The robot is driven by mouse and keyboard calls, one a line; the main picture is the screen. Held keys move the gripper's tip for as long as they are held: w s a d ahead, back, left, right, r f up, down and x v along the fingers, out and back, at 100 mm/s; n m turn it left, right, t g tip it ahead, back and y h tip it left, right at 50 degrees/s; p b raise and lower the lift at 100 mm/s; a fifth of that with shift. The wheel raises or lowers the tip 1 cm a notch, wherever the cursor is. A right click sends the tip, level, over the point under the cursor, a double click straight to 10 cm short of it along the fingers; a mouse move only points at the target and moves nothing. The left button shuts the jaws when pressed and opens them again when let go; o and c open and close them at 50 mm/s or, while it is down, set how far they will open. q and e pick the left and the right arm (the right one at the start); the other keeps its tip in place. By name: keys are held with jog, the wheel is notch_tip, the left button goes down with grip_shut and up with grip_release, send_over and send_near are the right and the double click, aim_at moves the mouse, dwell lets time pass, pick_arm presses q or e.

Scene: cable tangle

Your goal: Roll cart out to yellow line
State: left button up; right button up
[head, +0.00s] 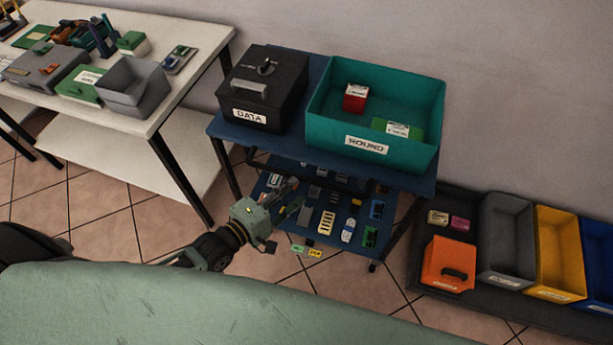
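A blue cart (313,82) with two shelves stands against the wall. A black box labelled DATA (262,88) and a teal bin (335,120) are on its top. Its lower shelf (345,246) holds several small parts. A dark bar (252,160) runs below the top's front edge. My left gripper (272,220) is in front of the cart's lower left, pointing toward the lower shelf. Its fingertips blend with the shelf items, so its opening and any contact are unclear. My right gripper is out of view. No yellow line shows.
A white table (190,85) with a grey bin (133,86) stands close left of the cart. On the right, a dark low platform (490,294) carries an orange box (448,264) and grey, yellow and blue bins. Tiled floor (110,215) shows in front of the cart.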

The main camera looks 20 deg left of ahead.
aim_at(305, 177)
pick_arm(q)
jog(key=x, duration=0.6)
jog(key=shift+w+f, duration=0.15)
jog(key=shift+w, duration=0.1)
grip_shut()
jog(key=shift+d, duration=0.1)
